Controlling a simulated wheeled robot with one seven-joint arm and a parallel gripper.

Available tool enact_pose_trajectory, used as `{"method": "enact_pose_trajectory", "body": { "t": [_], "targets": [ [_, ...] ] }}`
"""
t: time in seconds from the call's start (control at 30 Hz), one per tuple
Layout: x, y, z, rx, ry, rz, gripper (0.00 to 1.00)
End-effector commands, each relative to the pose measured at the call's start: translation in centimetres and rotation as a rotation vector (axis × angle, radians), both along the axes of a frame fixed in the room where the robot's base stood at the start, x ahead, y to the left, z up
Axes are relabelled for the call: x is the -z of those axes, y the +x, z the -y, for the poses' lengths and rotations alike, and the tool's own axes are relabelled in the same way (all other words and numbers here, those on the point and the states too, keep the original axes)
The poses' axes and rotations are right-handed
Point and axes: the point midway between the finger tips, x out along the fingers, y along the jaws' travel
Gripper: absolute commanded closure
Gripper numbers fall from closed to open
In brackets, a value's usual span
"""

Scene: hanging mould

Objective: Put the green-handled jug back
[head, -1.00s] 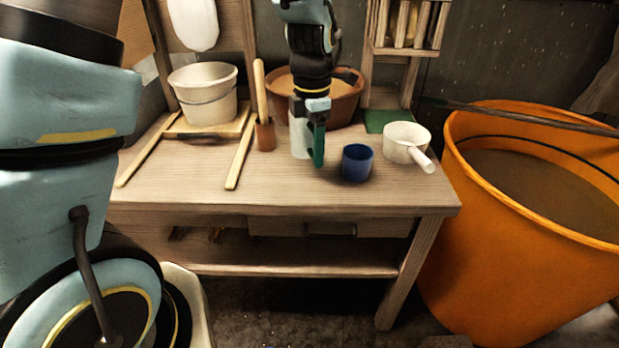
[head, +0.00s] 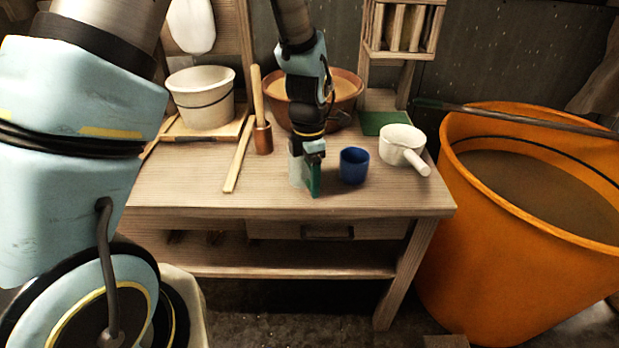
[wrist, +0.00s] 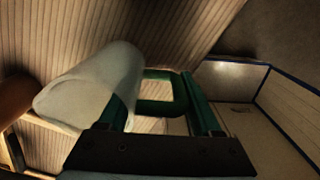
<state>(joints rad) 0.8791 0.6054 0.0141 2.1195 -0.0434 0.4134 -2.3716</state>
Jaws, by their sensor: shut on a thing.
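The green-handled jug (head: 295,170) is whitish, with a green handle (head: 314,178) on its right side. It is at the middle of the bench, left of the blue cup. My gripper (head: 312,150) comes down from above and is shut on the handle. In the wrist view, the pale jug body (wrist: 95,85) lies left of the green handle loop (wrist: 158,92), which sits between my fingers. My gripper and arm hide part of the jug in the head view. I cannot tell whether its base touches the bench.
A blue cup (head: 354,166) stands close right of the jug, then a white dipper (head: 402,146). A green mat (head: 375,122) lies behind them, bare where visible. An orange tub (head: 450,240) stands right.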

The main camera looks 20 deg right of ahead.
Motion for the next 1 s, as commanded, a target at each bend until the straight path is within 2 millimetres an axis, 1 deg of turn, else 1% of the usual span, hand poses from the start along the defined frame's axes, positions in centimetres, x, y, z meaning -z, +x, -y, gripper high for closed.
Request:
{"method": "enact_pose_trajectory", "body": {
  "t": [0.03,0.2,0.3,0.5,0.63,0.77,1.0],
  "targets": [
    [0.2,0.0,0.0,0.000,0.000,0.000,0.33],
    [0.1,0.0,0.0,0.000,0.000,0.000,0.14],
    [0.1,0.0,0.0,0.000,0.000,0.000,0.04],
    [0.1,0.0,0.0,0.000,0.000,0.000,0.04],
    [-0.5,0.0,0.0,0.000,-0.001,0.001,0.04],
    [-2.3,0.1,0.1,0.000,-0.003,0.004,0.04],
    [-7.4,0.1,0.1,0.001,-0.005,0.004,0.04]
  ]
}}
